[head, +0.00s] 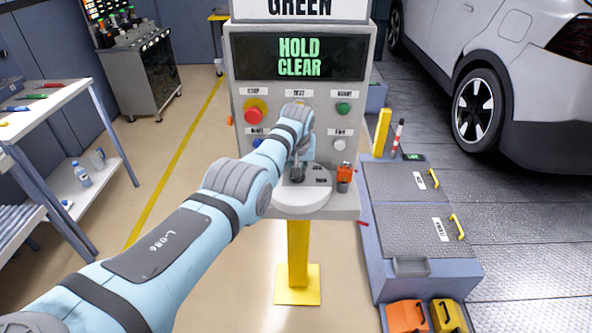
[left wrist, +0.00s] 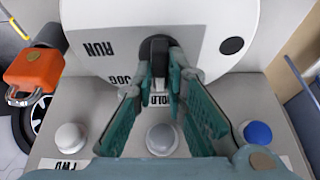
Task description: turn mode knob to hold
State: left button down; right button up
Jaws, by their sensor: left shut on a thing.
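The mode knob (left wrist: 159,52) is a black block on a white round dial plate (left wrist: 205,22) in the left wrist view. The plate carries RUN and JOG labels, and a partly covered label ending in "OLD" lies between my fingers. My left gripper (left wrist: 161,78) is shut on the knob, one finger on each side. I cannot tell exactly which label the knob points to. In the head view my left gripper (head: 296,172) is at the plate (head: 302,203) on the console's lower ledge. My right gripper is not in view.
The console screen (head: 299,57) reads HOLD CLEAR in green. Buttons surround the dial, including a red stop button (head: 255,110), a green one (head: 343,109) and a blue one (left wrist: 257,133). A car (head: 500,60) stands right.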

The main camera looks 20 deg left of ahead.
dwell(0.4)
pick_arm(q)
jog(key=c, duration=1.6)
grip_release()
jog(key=shift+f, duration=0.1)
jog(key=v, duration=1.2)
jog(key=shift+w+d, duration=0.1)
jog(key=shift+w, duration=0.05)
